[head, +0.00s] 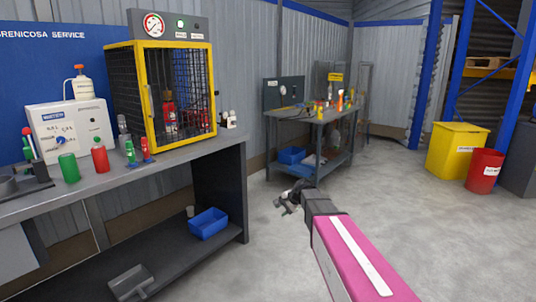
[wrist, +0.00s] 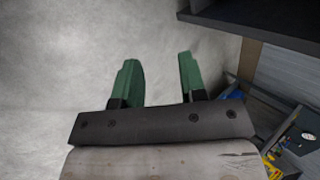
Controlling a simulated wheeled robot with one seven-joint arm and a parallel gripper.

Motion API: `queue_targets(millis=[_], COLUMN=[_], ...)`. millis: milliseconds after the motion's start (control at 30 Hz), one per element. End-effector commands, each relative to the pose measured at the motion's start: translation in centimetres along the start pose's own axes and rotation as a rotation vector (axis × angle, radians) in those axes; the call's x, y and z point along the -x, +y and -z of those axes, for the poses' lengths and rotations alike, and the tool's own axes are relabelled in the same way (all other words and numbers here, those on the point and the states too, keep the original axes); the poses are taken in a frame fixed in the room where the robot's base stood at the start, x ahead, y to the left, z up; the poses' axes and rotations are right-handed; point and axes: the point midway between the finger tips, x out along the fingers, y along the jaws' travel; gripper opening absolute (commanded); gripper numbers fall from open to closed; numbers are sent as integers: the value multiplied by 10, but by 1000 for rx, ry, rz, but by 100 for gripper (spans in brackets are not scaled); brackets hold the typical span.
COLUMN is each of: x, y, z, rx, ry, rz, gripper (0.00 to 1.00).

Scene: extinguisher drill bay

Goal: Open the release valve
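A white box (head: 70,132) with a blue knob (head: 62,140) and small printing stands on the left workbench. A yellow-framed mesh cage (head: 110,100) beside it holds a red extinguisher (head: 169,112). A small pale fitting (head: 228,120) sits at the cage's right side. I cannot tell which of these parts is the release valve. My gripper (head: 285,199) is in front of and right of the workbench, apart from everything. The wrist view shows its two green fingers (wrist: 158,78) spread with nothing between them and grey floor beyond.
Red and green cylinders (head: 100,157) stand along the workbench (head: 195,150). A round gauge (head: 154,25) and lit green lamp (head: 180,24) are above the cage. A second table (head: 310,115) stands behind. A yellow bin (head: 456,150) and red bin (head: 484,171) are right. The middle floor is clear.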

Motion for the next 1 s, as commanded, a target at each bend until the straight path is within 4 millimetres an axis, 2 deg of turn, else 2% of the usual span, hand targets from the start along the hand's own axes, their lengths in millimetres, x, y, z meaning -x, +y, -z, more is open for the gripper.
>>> queue_targets(millis=[33,200,300,433,500,600,1000], x=[10,36,54,76,85,91,92], y=[37,139,190,239,256,268,271], z=[-20,-58,-80,-100,-106,-111,-110], rx=[73,348,496,643,696,740,754], ry=[9,7,-18,-59,-80,-97,-103], rz=[-61,-288,-415,-546,-594,-633,-646], gripper=[38,38,38,38,38,38,38])
